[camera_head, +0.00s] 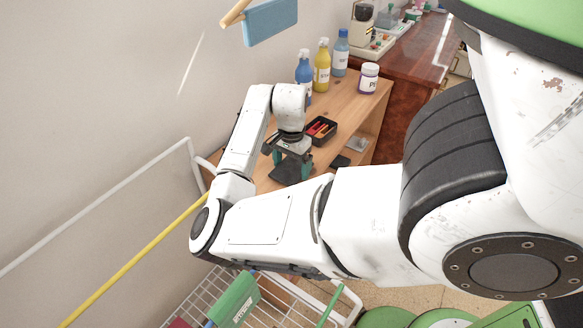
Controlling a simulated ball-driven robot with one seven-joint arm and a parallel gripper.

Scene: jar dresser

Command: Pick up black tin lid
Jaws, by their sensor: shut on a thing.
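The black tin lid (285,171) is a flat dark piece low over the wooden dresser top, in the middle of the view. My gripper (290,164) points down at it, with a teal fingertip at either side. It is shut on the lid; the exact contact is small and partly hidden by the gripper. I cannot tell whether the lid still touches the dresser top. An open black tin (321,131) with red and orange things in it stands just behind and to the right of my gripper.
Blue (304,69) and yellow (321,68) bottles, a light-blue bottle (340,53) and a white jar (368,78) stand at the back of the dresser (352,112). A small dark flat thing (340,161) lies right of my gripper. A wire basket (202,300) is in front.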

